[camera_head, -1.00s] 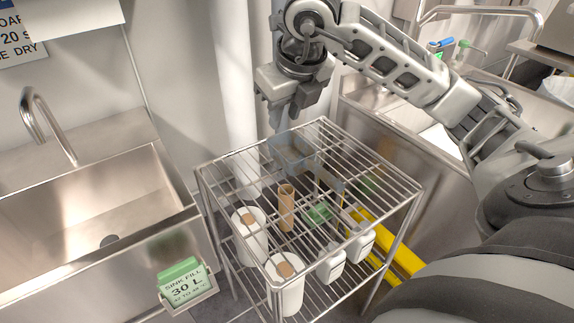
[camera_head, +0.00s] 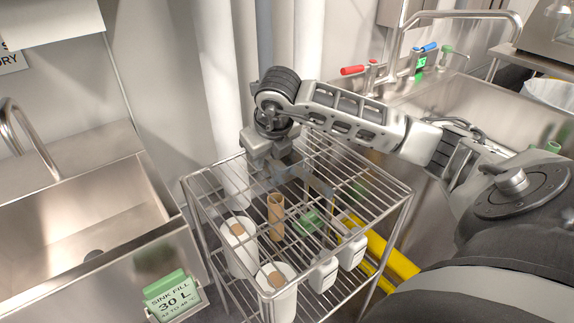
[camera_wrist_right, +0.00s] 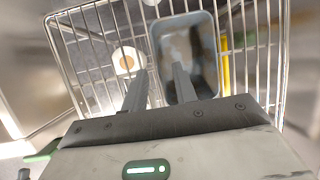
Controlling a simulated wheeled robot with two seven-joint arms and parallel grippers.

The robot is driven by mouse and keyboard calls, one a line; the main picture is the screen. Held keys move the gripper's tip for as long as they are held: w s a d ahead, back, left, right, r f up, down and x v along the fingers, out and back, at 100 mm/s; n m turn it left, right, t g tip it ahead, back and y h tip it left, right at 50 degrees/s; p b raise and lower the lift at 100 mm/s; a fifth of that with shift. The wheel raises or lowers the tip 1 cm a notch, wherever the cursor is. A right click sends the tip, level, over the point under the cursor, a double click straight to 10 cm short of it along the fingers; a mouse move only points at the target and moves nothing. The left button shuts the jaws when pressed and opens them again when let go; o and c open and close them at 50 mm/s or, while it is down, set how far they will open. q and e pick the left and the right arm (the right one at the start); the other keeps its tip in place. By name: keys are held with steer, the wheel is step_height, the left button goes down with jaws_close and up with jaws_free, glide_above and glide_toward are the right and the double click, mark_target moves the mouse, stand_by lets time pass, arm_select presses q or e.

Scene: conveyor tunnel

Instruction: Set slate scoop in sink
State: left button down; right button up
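The slate scoop (camera_head: 289,175) is a blue-grey open box on the top wire shelf of the rack, partly hidden by my right gripper in the head view. In the right wrist view the scoop (camera_wrist_right: 188,21) lies ahead of the fingers. My right gripper (camera_wrist_right: 160,84) is open, with one finger over the scoop's inside and the other left of its wall. I cannot tell whether they touch it. In the head view my right gripper (camera_head: 276,166) is low over the shelf. A steel sink (camera_head: 85,225) is at the left. My left gripper is not in view.
The wire rack (camera_head: 393,190) holds white containers (camera_head: 240,247) and a brown tube (camera_head: 276,216) below its top shelf. A sink-fill sign (camera_head: 172,296) hangs on the left sink's front. Another sink (camera_head: 495,110) with taps is at the right. A yellow bar (camera_head: 395,262) is behind the rack.

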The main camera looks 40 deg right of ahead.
steer(key=shift+x, duration=1.25)
jaws_close()
